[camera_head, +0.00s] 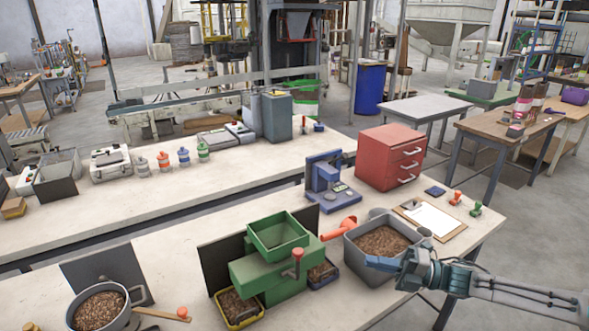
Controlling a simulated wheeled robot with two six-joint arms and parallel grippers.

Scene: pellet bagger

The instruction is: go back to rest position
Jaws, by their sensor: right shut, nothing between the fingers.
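My right gripper (384,264) comes in from the right edge, low in the picture. It is shut and empty, at the front right side of the grey bin of brown pellets (352,262). Its fingers point left and overlap the bin's near rim in the picture; I cannot tell whether they touch it. My left gripper is not in view.
A green hopper device (270,274) with a yellow-rimmed tray (240,322) stands left of the bin. A clipboard (432,218), red drawer cabinet (391,157) and blue device (326,182) stand behind. A pot of pellets (99,309) is front left.

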